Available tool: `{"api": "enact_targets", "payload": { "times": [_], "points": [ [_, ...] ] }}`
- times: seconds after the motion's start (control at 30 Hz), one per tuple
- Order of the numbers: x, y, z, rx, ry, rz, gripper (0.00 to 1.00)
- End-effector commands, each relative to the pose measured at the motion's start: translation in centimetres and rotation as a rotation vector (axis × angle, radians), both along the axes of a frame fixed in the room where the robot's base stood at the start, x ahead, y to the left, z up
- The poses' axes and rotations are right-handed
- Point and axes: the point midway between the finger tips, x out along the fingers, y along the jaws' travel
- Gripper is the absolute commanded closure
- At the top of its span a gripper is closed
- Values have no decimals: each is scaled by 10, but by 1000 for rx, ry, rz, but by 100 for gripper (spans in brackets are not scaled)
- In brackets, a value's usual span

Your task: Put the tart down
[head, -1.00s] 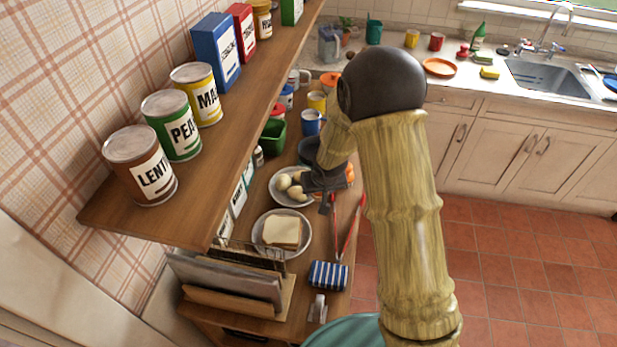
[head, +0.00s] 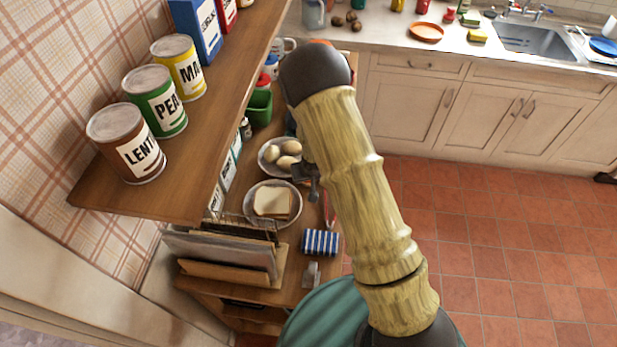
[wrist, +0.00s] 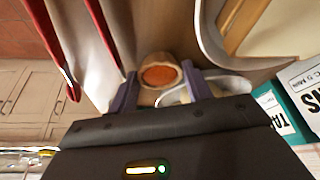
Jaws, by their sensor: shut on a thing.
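The tart (wrist: 160,76), with a pale crust and an orange filling, sits between the two purple-grey fingers of my gripper (wrist: 161,90) in the wrist view. My gripper is shut on it. In the head view my gripper (head: 308,183) is over the wooden counter, at the right side of the plates. There the tart cannot be made out, and my arm hides part of the counter. How high the tart is above the surface I cannot tell.
A plate (head: 247,211) holds bread; another plate (head: 264,164) behind it holds eggs. Red-handled tongs (wrist: 96,40) lie beside my gripper. A striped blue item (head: 320,242) and a rack (head: 233,266) stand nearer. A shelf (head: 190,135) with cans overhangs on the left.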

Motion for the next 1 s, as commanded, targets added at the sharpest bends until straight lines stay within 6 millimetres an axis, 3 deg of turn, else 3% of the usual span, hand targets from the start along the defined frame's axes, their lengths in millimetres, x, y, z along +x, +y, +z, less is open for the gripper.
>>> {"api": "enact_targets", "payload": {
  "times": [0.1, 0.47, 0.5, 0.53, 1.0],
  "points": [
    [0, 2, -9, -1, 0, 5, 77],
    [-1, 4, -13, 0, -2, 8, 77],
    [0, 4, -12, 0, -2, 6, 45],
    [0, 3, -12, 0, -2, 6, 42],
    [-3, 1, -3, 1, -3, 2, 42]
  ]
}}
